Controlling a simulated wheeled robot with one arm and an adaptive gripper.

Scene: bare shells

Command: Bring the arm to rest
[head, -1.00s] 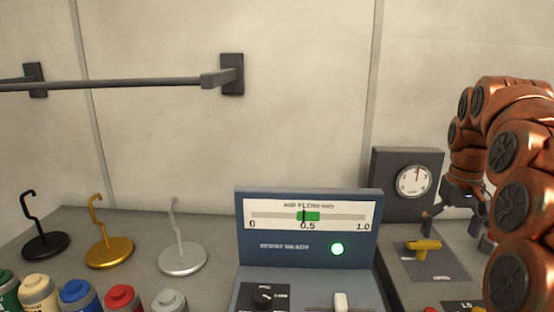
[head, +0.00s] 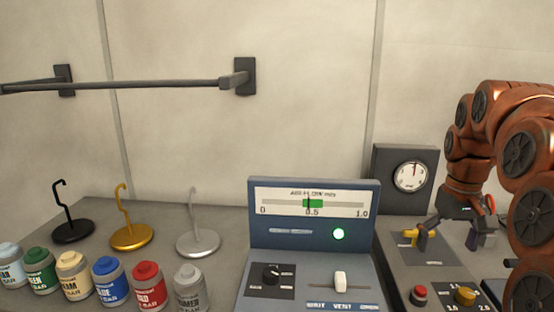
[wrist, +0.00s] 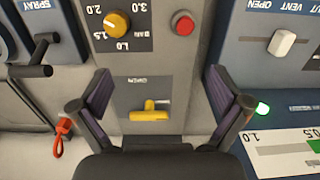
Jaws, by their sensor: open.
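My gripper (head: 445,236) is at the right of the head view, low over the grey panel (head: 396,257) with the yellow lever. In the wrist view my gripper (wrist: 160,98) has its two dark fingers spread wide. The yellow lever (wrist: 149,112) shows between and beyond the fingers, with nothing held. In the head view the yellow lever (head: 412,234) is just left of the gripper, partly covered by a finger. I cannot tell whether they touch. My copper arm reaches down from the right edge.
A blue console (head: 313,222) with a gauge and lit green lamp stands left of the panel. A dial box (head: 405,178) stands behind. Several cans and three hook stands (head: 131,235) are at left. A grey rail (head: 120,86) crosses the wall.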

